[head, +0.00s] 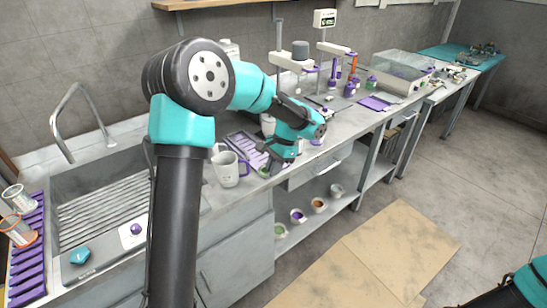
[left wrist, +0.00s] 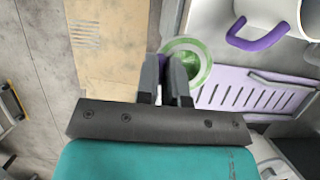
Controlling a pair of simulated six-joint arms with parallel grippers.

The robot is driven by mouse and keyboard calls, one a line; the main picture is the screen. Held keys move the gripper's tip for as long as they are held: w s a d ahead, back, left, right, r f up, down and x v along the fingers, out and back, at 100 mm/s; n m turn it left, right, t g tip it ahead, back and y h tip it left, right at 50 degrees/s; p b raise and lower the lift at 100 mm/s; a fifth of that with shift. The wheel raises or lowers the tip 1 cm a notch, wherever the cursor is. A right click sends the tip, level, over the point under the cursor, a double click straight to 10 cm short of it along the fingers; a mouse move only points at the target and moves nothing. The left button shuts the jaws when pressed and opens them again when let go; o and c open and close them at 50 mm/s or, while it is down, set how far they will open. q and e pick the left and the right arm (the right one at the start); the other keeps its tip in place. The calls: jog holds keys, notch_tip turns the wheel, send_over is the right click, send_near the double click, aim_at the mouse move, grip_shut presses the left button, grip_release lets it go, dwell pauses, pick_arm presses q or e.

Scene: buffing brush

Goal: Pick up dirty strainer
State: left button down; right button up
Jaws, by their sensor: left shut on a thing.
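My left gripper (head: 273,166) is over the counter's front edge, pointing down beside the white mug. A bit of purple shows at the fingertips, and the fingers hide part of the strainer. In the head view only a small green part of the strainer (head: 264,172) shows below the gripper. I cannot tell how dirty it is. My right gripper is out of view.
A white mug with a purple handle (head: 228,170) stands close by. A purple slotted rack (head: 243,143) lies behind it. A sink (head: 100,205) is at the left, beside another purple rack (head: 27,262) with clear cylinders. Several small bowls (head: 298,215) sit on the lower shelf.

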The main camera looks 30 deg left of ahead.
pick_arm(q)
jog(key=s+d, duration=0.1)
jog(key=s, duration=0.2)
jog(key=s+d, duration=0.1)
jog(key=shift+s+d+r, duration=0.25)
jog(key=shift+d, duration=0.1)
